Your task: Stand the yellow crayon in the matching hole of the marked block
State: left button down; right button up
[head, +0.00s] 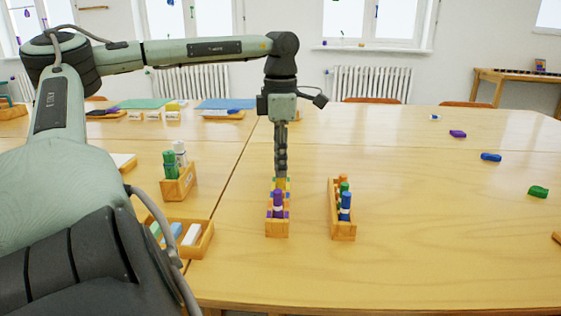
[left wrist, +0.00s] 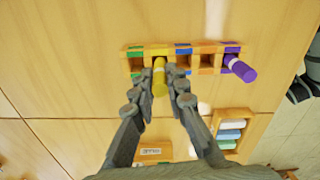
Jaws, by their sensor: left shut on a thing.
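The marked block (head: 277,232) is a long wooden block with coloured marks beside its holes. It also shows in the left wrist view (left wrist: 207,71). A purple crayon (head: 278,203) stands in its purple-marked end hole, also seen in the left wrist view (left wrist: 240,69). My left gripper (head: 281,172) points down over the far part of the block, shut on the yellow crayon (left wrist: 160,80). The crayon's lower end lines up with the yellow-marked hole, second from the left in the left wrist view. I cannot tell how deep it sits. My right gripper is not in view.
A second wooden holder (head: 344,232) with orange, green and blue crayons stands close to the right. A holder with green and white markers (head: 178,190) and a tray of chalk or erasers (head: 205,242) stand left. Several coloured items lie far right; the table between is clear.

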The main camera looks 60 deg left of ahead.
pick_arm(q)
jog(key=shift+f, duration=0.4)
dwell(0.5)
dwell(0.4)
jog(key=shift+f+b, duration=0.3)
dwell(0.5)
jog(key=c, duration=1.4)
grip_release()
jog(key=shift+c, duration=0.2)
jog(key=shift+o, duration=1.2)
jog(key=shift+r, duration=0.1)
